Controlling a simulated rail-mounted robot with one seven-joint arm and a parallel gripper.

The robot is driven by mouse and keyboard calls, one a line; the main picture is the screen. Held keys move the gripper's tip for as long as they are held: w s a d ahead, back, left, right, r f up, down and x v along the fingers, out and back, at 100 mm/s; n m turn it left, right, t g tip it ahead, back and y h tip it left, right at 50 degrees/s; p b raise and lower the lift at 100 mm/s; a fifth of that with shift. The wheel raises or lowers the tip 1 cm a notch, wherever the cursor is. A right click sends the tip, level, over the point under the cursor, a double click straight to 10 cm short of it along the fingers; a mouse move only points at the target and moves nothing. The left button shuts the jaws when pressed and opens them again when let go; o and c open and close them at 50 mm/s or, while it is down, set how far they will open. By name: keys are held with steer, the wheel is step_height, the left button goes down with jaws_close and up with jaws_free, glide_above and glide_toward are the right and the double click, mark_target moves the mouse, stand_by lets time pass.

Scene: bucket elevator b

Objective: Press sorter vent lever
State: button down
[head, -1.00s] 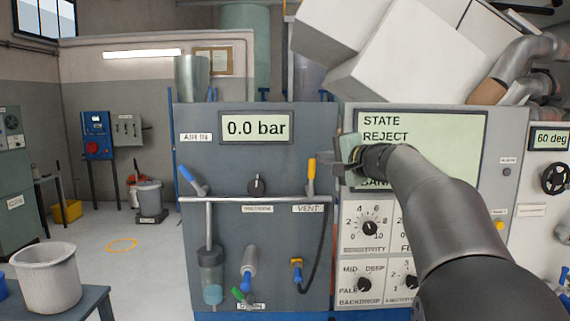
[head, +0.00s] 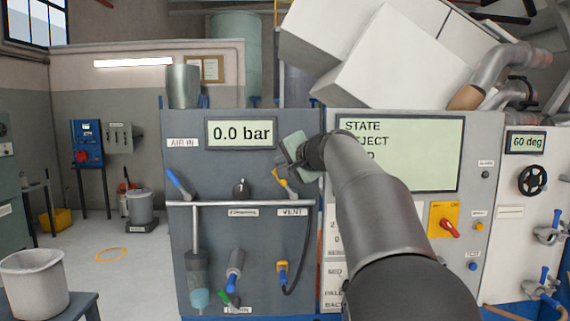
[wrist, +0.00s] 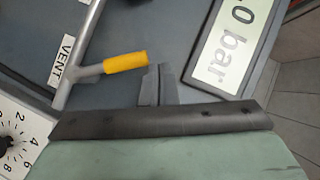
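The vent lever has a yellow handle (head: 278,177) on a grey stem, above the VENT label (head: 292,212) on the sorter's front panel. It leans up and to the left in the head view. In the wrist view the yellow handle (wrist: 125,62) lies left of my fingers. My gripper (wrist: 157,82) looks shut, its two dark fingers side by side with nothing between them. In the head view the gripper is at the lever's upper right, its fingers mostly hidden. I cannot tell whether they touch the handle.
The pressure display (head: 241,134) reads 0.0 bar. A blue-handled lever (head: 178,183) and a black knob (head: 241,188) are to the left. A grey rail (head: 225,203) crosses below them. The state screen (head: 425,150) is partly behind my arm.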

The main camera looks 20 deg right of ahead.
steer(key=shift+a+f, duration=0.1)
steer(key=shift+a, duration=0.15)
stand_by(0.3)
steer(key=s+d+r, duration=0.3)
steer(key=s+r, duration=0.4)
steer(key=s, duration=0.3)
steer(key=shift+s+d+b, duration=0.35)
steer(key=shift+b, duration=0.1)
